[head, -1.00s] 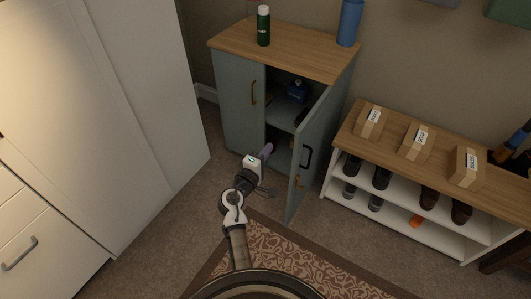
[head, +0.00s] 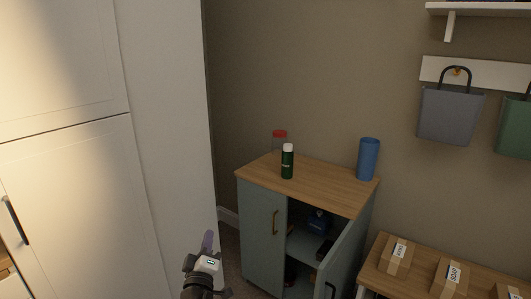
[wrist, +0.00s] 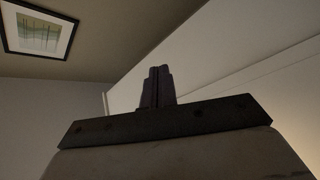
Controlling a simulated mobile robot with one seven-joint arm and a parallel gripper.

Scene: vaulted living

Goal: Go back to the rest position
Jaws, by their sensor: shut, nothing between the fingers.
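My gripper (head: 208,241) is at the bottom of the head view, left of the grey-green cabinet and in front of the tall white cupboard. It points upward. In the wrist view my gripper (wrist: 157,72) has its two dark fingers together with nothing between them. The wrist view faces up toward the ceiling and upper wall.
The grey-green cabinet (head: 258,235) has its right door (head: 343,262) open, with dark items inside. A green bottle (head: 287,162), a red-lidded jar (head: 279,141) and a blue cylinder (head: 368,159) stand on top. A shelf with boxes (head: 397,256) is at right. The white cupboard (head: 95,160) fills the left.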

